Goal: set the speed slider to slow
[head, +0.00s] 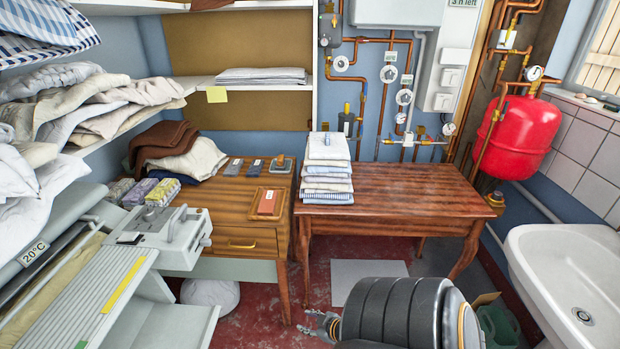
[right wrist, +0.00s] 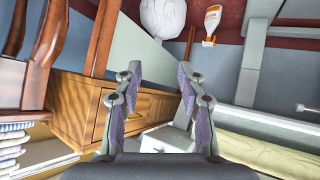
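The rotary ironer (head: 95,285) stands at the left of the head view, with a pale grey control housing (head: 160,232) at its right end. A small dark part (head: 130,238) and a raised lever-like part show on the housing. I cannot tell which is the speed slider, or its setting. My right gripper (head: 325,325) is low at the bottom middle, well right of the ironer. In the right wrist view the right gripper (right wrist: 155,88) has its fingers apart with nothing between them. My left gripper is in neither view.
A wooden cabinet (head: 240,243) with boxes and a brown tray stands behind the ironer. A wooden table (head: 400,188) holds a folded linen stack (head: 327,170). A white sink (head: 565,275) is at right. A white bundle (head: 210,293) lies on the red floor.

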